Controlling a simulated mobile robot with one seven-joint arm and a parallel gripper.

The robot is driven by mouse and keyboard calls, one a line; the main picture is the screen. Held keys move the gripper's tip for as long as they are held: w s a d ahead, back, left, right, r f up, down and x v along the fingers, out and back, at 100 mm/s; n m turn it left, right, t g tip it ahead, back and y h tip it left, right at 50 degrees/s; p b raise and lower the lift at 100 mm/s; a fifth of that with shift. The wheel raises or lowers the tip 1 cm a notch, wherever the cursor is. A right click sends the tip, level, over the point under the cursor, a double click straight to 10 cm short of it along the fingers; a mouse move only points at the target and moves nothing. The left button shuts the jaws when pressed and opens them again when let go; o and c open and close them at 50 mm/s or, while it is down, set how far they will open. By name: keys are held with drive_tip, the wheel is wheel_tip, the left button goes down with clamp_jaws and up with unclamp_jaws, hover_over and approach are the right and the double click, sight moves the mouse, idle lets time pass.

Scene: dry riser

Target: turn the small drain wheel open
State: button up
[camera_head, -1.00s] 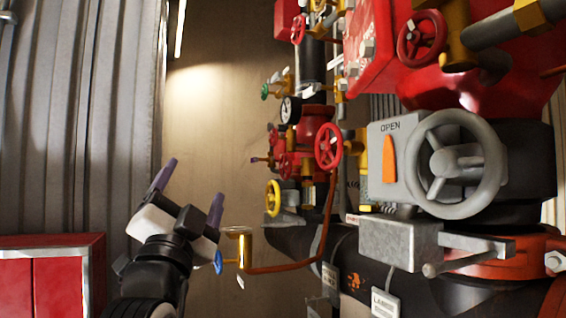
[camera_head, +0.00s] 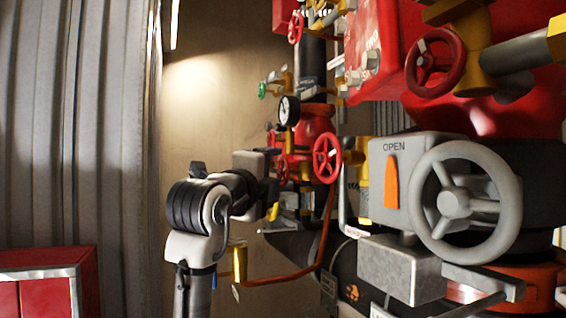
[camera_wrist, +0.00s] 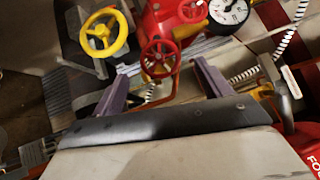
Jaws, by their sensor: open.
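Several small handwheels show, and I cannot tell by any label which is the drain wheel. In the wrist view a yellow spoked wheel (camera_wrist: 104,30) is at the upper left, beyond and left of my fingers. A small red wheel (camera_wrist: 160,58) appears between the fingertips, farther off. My gripper (camera_wrist: 159,72) is open with its purple fingers apart and nothing between them. In the head view my arm hides most of the hand and the yellow wheel. The blue wheel seen earlier at lower left is largely hidden behind my arm.
The large grey handwheel (camera_head: 465,202) and its OPEN indicator box (camera_head: 388,180) stand right. A red cabinet (camera_head: 45,285) is lower left. Bare wall (camera_head: 215,100) lies behind.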

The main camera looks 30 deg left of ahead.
sight(281, 173)
drive_tip(key=w, duration=0.1)
drive_tip(key=w+p, duration=0.1)
drive_tip(key=w, duration=0.1)
drive_tip(key=w+r, duration=0.1)
drive_tip(key=shift+w+a+p, duration=0.3)
drive_tip(key=shift+p, duration=0.1)
drive_tip(key=shift+w+f, duration=0.1)
drive_tip(key=shift+w, duration=0.6)
drive_tip(key=shift+c, duration=0.4)
drive_tip(key=c, duration=0.9)
